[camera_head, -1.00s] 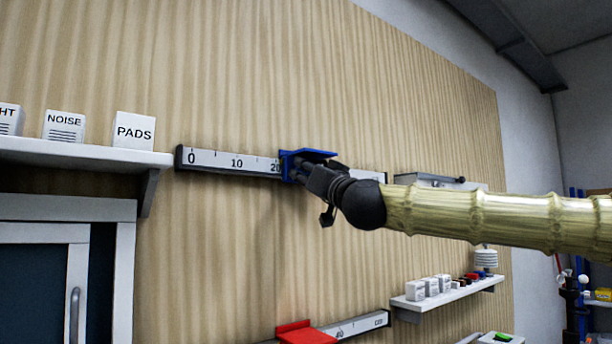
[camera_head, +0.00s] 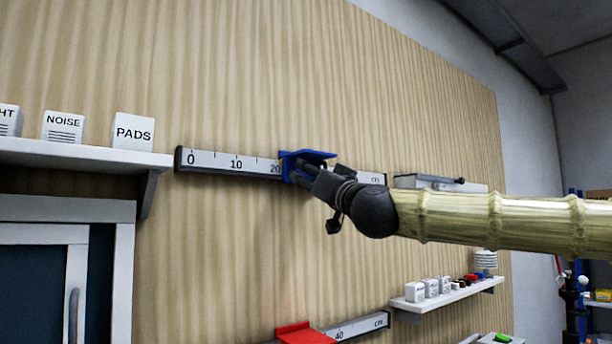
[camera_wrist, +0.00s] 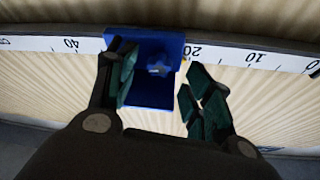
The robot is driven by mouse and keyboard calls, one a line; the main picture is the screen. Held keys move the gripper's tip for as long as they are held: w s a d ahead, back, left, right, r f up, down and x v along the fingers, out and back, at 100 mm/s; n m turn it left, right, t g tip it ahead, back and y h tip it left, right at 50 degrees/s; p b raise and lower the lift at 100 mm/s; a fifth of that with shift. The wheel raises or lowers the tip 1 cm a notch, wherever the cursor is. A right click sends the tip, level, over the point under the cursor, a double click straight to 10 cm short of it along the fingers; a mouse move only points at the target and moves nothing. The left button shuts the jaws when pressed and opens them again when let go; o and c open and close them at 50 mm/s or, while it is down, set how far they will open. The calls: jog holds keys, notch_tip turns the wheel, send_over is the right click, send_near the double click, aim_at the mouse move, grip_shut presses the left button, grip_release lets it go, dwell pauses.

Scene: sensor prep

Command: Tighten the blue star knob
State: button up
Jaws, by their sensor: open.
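The blue star knob (camera_wrist: 158,66) sits on the face of a blue carriage (camera_wrist: 155,95) in the wrist view. The carriage (camera_head: 308,154) rides on the upper ruler rail (camera_head: 228,163), close to the 20 mark. In the head view the knob is hidden behind my gripper. My gripper (camera_wrist: 160,88) is open, its dark green finger pads on either side of the knob and apart from it. The left finger overlaps the carriage's left part in the wrist view; the right finger stands past its right edge. In the head view my gripper (camera_head: 303,173) is right up at the carriage.
A red carriage (camera_head: 302,335) sits on a lower rail (camera_head: 362,326). A shelf (camera_head: 75,153) with labelled boxes is at left, above a cabinet (camera_head: 125,265). A small shelf (camera_head: 447,296) with white boxes is at lower right. The wooden wall between is clear.

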aim_at(300, 171)
jog(key=v, duration=0.9)
jog(key=shift+s+d, duration=0.2)
jog(key=shift+s, duration=0.05)
jog(key=n+p, duration=0.1)
jog(key=p, duration=0.6)
jog(key=w+n+p, duration=0.1)
jog(key=n+p, duration=0.1)
jog(key=p, duration=0.5)
jog(key=n+y+p, duration=0.1)
jog(key=p, duration=0.7)
jog(key=shift+w+a+r+n+g, duration=0.2)
jog(key=shift+w+n+g, duration=0.1)
jog(key=shift+n, duration=0.1)
jog(key=shift+p+x, duration=3)
jog(key=shift+x, duration=2.3)
